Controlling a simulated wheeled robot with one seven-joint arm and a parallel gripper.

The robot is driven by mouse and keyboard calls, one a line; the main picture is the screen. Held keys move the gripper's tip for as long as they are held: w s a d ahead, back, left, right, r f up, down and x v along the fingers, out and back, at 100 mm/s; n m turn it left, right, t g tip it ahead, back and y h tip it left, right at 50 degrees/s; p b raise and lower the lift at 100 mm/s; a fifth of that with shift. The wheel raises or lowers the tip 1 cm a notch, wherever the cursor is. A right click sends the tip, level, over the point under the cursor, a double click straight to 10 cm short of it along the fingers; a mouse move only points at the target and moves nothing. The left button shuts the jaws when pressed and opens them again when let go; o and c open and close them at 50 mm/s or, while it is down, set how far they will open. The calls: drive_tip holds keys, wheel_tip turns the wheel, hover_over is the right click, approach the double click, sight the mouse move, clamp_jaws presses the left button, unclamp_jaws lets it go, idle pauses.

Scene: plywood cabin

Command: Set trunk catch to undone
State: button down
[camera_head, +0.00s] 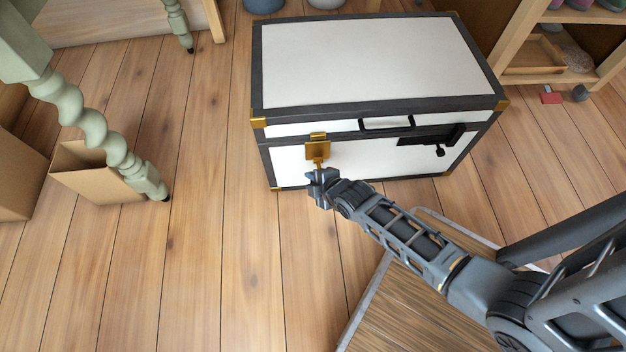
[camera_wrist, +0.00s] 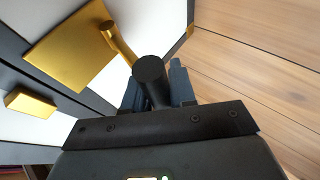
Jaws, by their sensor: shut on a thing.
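The white trunk (camera_head: 370,60) has dark edging and gold corners, and its lid is down. The trunk catch is a gold plate (camera_head: 318,150) on the left part of its front, with a small gold block above it. My gripper (camera_head: 318,184) is at the lever's end, just below the plate. In the wrist view my gripper (camera_wrist: 157,92) has its fingers on both sides of the knob, shut on it. The knob partly hides the fingers.
A dark handle (camera_head: 387,123) and a black fitting with a knob (camera_head: 440,151) are on the trunk's front, to the right. A cardboard box (camera_head: 95,180) and a green twisted leg (camera_head: 95,125) stand left. A wooden shelf (camera_head: 540,65) stands right. Floor left of the trunk is clear.

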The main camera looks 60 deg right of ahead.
drive_tip(key=shift+s+d+f, duration=0.2)
drive_tip(key=shift+s+d, duration=0.1)
drive_tip(key=shift+d, duration=0.05)
drive_tip(key=c, duration=1.2)
unclamp_jaws()
drive_tip(key=shift+o, duration=0.9)
drive_tip(key=shift+w+a+r, duration=0.1)
drive_tip(key=p+v, duration=0.3)
drive_tip(key=v, duration=0.4)
drive_tip(key=shift+s+r+p, duration=0.25)
drive_tip(key=shift+s+p, duration=0.05)
drive_tip(key=shift+a, duration=0.1)
